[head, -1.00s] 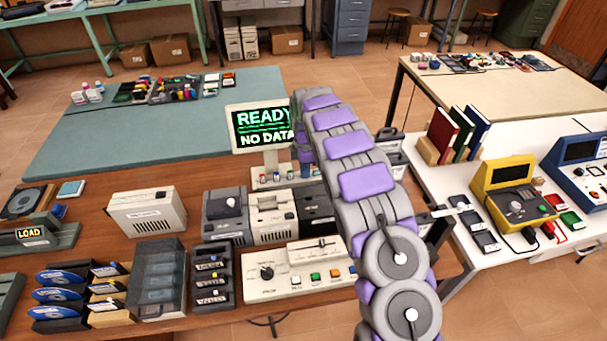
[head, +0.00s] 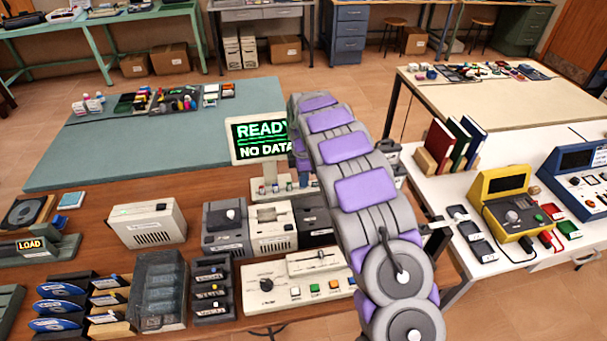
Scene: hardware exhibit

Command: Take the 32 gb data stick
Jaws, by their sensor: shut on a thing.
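My arm reaches forward from the lower right, and its links hide much of my gripper (head: 437,228). The gripper shows just right of the arm, at the left edge of the white table. It is shut on a small data stick, which is mostly hidden; I cannot read a size on it. Dark holders (head: 470,230) stand in a row on the white table right of the gripper. Their labels are too small to read.
A yellow device (head: 508,205) and a blue device (head: 580,175) stand on the white table (head: 525,258), with upright books (head: 462,145) behind. A monitor (head: 259,138) reads "READY NO DATA" behind the wooden bench's (head: 90,245) consoles. The teal table (head: 110,150) has free room.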

